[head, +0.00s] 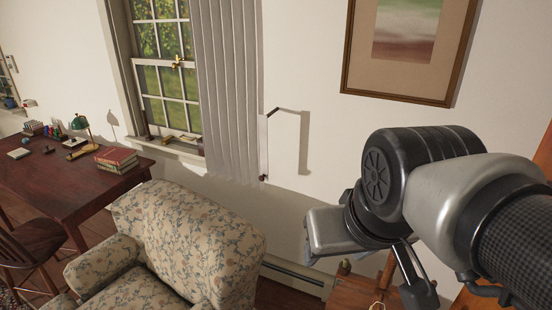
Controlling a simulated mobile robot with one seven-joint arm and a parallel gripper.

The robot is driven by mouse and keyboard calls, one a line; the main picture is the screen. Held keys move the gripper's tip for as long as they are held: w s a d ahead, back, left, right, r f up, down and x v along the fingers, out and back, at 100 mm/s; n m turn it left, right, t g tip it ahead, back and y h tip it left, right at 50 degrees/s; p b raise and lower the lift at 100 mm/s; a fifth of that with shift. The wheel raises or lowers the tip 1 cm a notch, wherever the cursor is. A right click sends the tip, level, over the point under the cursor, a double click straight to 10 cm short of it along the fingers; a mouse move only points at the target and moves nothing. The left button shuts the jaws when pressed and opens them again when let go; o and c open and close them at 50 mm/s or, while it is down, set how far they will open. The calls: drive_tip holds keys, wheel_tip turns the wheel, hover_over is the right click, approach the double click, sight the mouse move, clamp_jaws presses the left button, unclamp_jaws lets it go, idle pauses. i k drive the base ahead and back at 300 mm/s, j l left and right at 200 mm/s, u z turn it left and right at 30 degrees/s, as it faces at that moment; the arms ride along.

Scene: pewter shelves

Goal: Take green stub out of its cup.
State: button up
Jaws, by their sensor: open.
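I cannot make out the green stub or its cup for sure. A small dark green thing (344,267) stands at the back edge of a small wooden table (349,292), low in the head view and just left of my gripper; it is too small to name. My gripper (410,275) hangs over the right side of that table, at the end of the black and silver arm. It looks open, with nothing seen in it. The arm and gripper hide much of the table top.
A flowered armchair (205,245) stands left of the small table. A dark desk (55,185) at the far left bears red books (116,157), a green lamp (82,128) and several small coloured things (55,131). A framed picture (400,95) hangs behind my arm.

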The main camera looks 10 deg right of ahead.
sight(346, 261)
drive_tip(key=z, duration=0.55)
drive_tip(key=i+j+z, duration=0.1)
drive_tip(key=j+z, duration=0.4)
drive_tip(key=j, duration=0.2)
drive_tip(key=i+j, duration=0.05)
